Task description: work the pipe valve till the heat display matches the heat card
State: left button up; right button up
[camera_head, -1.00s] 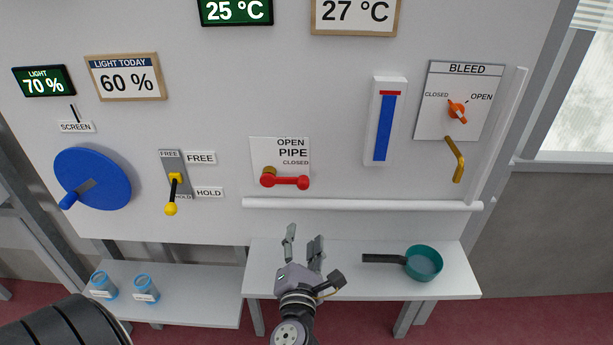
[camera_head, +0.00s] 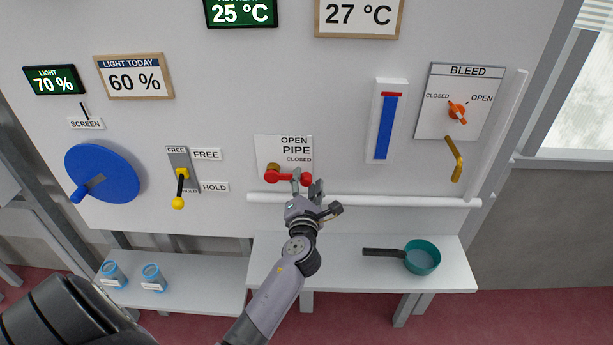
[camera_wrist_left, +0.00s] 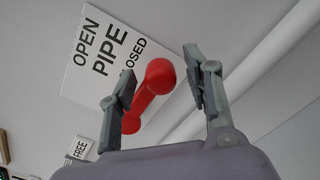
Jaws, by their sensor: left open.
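The red pipe valve handle (camera_head: 287,176) lies sideways under the PIPE sign (camera_head: 297,149), its brass hub at the left. My left gripper (camera_head: 307,186) is open at the handle's right end. In the left wrist view the red handle (camera_wrist_left: 150,93) shows between the two spread fingers (camera_wrist_left: 163,92), nearer the left finger; I cannot tell if they touch. The green heat display (camera_head: 241,12) reads 25 °C, its top cut off. The wood-framed heat card (camera_head: 358,16) reads 27 °C. My right gripper is not in view.
A white pipe (camera_head: 380,201) runs just below the valve. A yellow-knobbed lever (camera_head: 180,188) and a blue wheel (camera_head: 103,174) are to the left. The orange bleed knob (camera_head: 457,111) is at right. A teal pan (camera_head: 421,258) and two blue-lidded jars (camera_head: 152,278) stand on the shelves.

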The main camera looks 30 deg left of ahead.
pick_arm(q)
jog(key=shift+x, duration=0.85)
jog(key=shift+c, duration=0.2)
jog(key=c, duration=0.5)
jog(key=shift+d+f, duration=0.1)
jog(key=shift+f, duration=0.05)
grip_shut()
